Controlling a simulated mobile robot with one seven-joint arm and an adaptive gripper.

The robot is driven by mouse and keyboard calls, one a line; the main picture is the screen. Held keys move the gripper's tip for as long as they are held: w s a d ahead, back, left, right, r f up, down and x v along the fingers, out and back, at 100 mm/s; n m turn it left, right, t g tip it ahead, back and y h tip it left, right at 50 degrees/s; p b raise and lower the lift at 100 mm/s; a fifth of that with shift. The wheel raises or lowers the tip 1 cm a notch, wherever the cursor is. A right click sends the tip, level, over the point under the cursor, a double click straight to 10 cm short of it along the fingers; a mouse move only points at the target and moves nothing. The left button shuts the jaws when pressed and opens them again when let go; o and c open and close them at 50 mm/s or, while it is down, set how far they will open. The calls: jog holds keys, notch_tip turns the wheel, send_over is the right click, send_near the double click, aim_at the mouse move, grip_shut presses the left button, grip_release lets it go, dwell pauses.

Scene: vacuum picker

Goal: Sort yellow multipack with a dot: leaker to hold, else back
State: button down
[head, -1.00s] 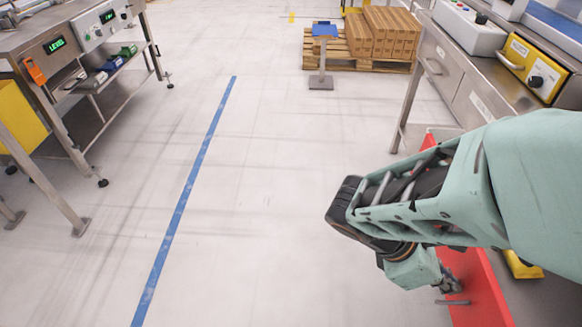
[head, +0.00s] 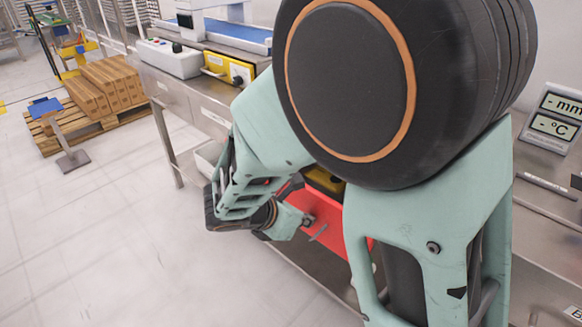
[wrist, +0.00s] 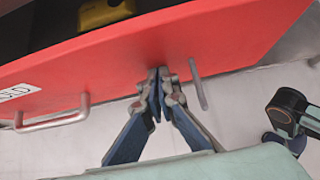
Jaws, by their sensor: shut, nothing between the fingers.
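A red front panel (wrist: 230,40) with metal handles (wrist: 50,120) crosses the wrist view; it also shows behind my arm in the head view (head: 338,222). A white label (wrist: 18,92) on it is partly cut off. Behind the panel is a dark space holding a yellow item (wrist: 105,12). It is partly cut off, so I cannot tell whether it is the multipack, and no dot shows. A yellow patch also shows in the head view (head: 325,181). My gripper (wrist: 160,72) is shut and empty, with its tips close to the red panel beside a thin metal bar.
A steel bench with a white control box (head: 170,58) and a yellow unit (head: 228,70) stands beyond my arm. A pallet of cardboard boxes (head: 105,85) and a blue-topped stand (head: 60,135) are at left. Floor at lower left is clear. A display (head: 555,115) is at right.

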jog(key=w+d, duration=0.3)
jog(key=w, duration=0.1)
jog(key=w+d, duration=0.3)
jog(key=shift+w+d, duration=0.35)
jog(key=shift+w, duration=0.05)
jog(key=shift+w+d+r, duration=0.1)
jog(key=shift+w+d, duration=0.05)
jog(key=shift+w+r, duration=0.1)
jog(key=shift+p, duration=0.3)
